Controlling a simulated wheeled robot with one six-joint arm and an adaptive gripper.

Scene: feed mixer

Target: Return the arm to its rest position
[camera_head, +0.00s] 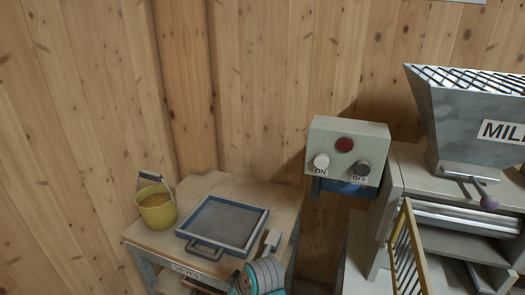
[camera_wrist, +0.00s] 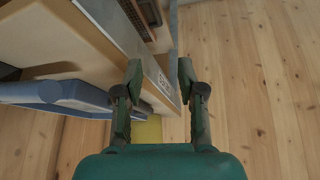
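My gripper (camera_wrist: 160,72) shows in the wrist view with its two dark green fingers apart and nothing between them. It is beside the edge of a pale table with a metal side strip; I cannot tell whether it touches. In the head view, part of my grey and teal arm (camera_head: 262,276) shows at the bottom, in front of the sieve table (camera_head: 250,190). My gripper cannot be made out clearly there.
A framed sieve (camera_head: 228,222) and a yellow bucket (camera_head: 157,210) of grain stand on the table. An ON/OFF control box (camera_head: 345,150) is on the right. The mill hopper (camera_head: 455,115) stands further right, with a yellow-framed rack (camera_head: 405,250) in front.

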